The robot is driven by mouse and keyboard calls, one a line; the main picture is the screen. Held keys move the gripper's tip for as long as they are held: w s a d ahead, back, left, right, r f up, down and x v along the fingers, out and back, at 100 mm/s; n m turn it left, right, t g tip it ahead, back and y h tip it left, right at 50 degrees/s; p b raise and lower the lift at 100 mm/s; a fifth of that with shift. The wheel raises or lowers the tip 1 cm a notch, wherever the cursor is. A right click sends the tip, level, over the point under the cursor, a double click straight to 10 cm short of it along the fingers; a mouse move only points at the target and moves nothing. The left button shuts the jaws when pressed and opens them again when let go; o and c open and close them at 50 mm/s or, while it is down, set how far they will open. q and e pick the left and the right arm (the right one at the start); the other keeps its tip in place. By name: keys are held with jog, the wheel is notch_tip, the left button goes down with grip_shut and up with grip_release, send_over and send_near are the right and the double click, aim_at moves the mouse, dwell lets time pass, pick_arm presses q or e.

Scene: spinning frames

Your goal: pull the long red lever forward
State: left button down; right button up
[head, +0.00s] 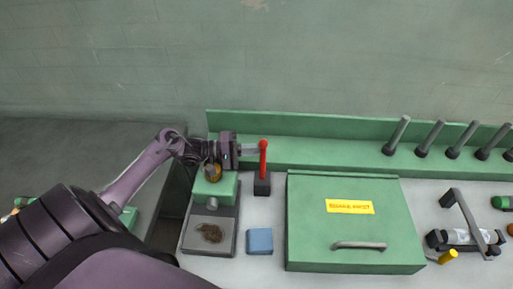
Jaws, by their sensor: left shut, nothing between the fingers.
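The long red lever (263,160) stands upright on a small black base (262,187) on the workbench, left of the green lidded box. Its top end is rounded. My left gripper (250,150) reaches in from the left at the height of the lever's upper part. Its fingers are shut and empty, with their tips close beside the lever's left side. I cannot tell whether they touch it. My right gripper is not in view.
The green box (303,222) with a yellow label and grey handle stands right of the lever. A blue block (259,241) and a grey tray (190,236) with a brown lump lie in front. Several grey levers (433,138) stand at the back right. A green ledge runs behind.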

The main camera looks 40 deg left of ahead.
pick_arm(q)
jog(key=b+v, duration=0.2)
jog(key=v, duration=0.5)
jog(key=shift+s+a, duration=0.25)
jog(key=shift+a, duration=0.05)
